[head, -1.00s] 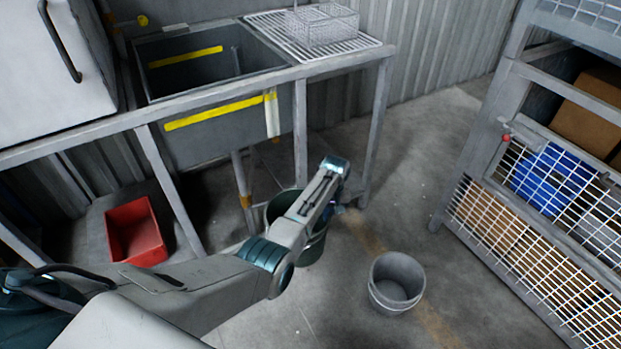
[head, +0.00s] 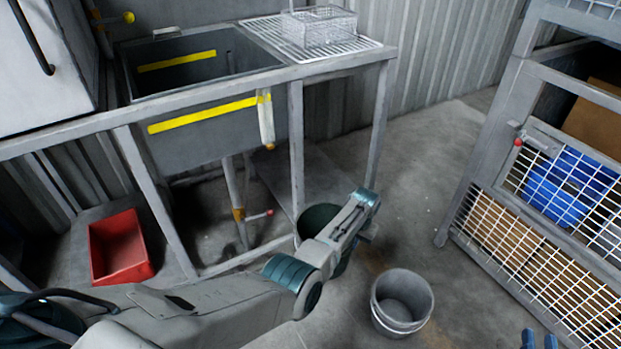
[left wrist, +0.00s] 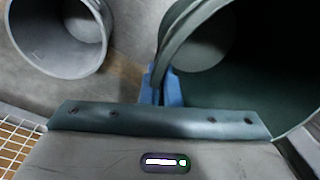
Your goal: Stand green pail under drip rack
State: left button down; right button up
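The green pail (head: 316,216) is below the front edge of the sink bench, partly hidden behind my left forearm and wrist. My left gripper (left wrist: 160,88) has its blue fingers closed on the pail's rim; the dark green pail (left wrist: 262,70) fills the right of the left wrist view. I cannot tell whether the pail's base touches the floor. The drip rack (head: 352,50) is the white wire grid on the bench's right end. The blue fingertips of my right gripper (head: 539,339) show apart at the bottom right edge, with nothing between them.
A grey pail (head: 402,302) stands on the floor right of the green one; it also shows in the left wrist view (left wrist: 70,62). A wire basket (head: 318,27) sits on the rack. Bench legs (head: 297,150) flank open floor. A red bin (head: 120,247) stands left, a mesh cage (head: 510,250) right.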

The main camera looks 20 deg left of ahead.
aim_at(320, 193)
jog(key=i+j, duration=0.15)
jog(key=i, duration=0.3)
jog(key=i+j, duration=0.15)
jog(key=i, duration=0.25)
